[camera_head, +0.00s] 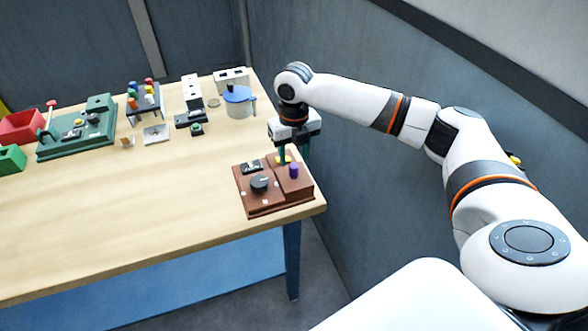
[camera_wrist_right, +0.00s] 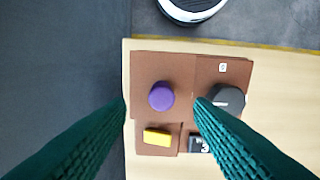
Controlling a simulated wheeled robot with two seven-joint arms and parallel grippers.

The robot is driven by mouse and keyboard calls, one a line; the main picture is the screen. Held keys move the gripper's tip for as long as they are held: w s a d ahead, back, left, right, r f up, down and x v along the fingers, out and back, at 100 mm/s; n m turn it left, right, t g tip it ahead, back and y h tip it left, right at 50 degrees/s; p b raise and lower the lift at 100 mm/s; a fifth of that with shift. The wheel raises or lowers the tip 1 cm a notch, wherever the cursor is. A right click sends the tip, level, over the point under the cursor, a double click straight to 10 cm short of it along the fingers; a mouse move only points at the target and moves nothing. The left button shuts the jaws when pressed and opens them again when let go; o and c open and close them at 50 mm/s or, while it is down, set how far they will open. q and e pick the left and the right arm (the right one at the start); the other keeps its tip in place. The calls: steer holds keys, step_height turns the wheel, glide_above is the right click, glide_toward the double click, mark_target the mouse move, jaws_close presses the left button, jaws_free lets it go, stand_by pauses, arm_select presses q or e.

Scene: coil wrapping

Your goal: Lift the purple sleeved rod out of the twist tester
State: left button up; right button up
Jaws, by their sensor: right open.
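The twist tester (camera_head: 262,202) is a brown block near the right front corner of the table, with a dark knob (camera_head: 259,184) on top. The purple sleeved rod (camera_head: 294,170) stands upright in its right part. In the right wrist view the rod (camera_wrist_right: 161,97) shows from above as a round purple end. My right gripper (camera_head: 293,157) is just above and behind the rod. Its green fingers (camera_wrist_right: 161,101) are spread wide, with the rod seen between them and nothing held. My left gripper is not in view.
A yellow part (camera_wrist_right: 157,137) and a small dark display (camera_wrist_right: 198,143) lie beside the rod on the tester. A blue-lidded pot (camera_head: 239,103), a rack of coloured pieces (camera_head: 144,100) and a green machine (camera_head: 78,138) stand farther back. The table's middle is clear.

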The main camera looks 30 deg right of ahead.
mark_target(294, 165)
step_height(294, 165, down, 4)
steer(key=shift+s+a+r+p, duration=0.1)
steer(key=shift+a+p, duration=0.05)
steer(key=shift+p, duration=0.55)
steer(key=shift+f, duration=0.55)
jaws_close()
steer(key=shift+r+b, duration=1.05)
steer(key=shift+r, duration=4.05)
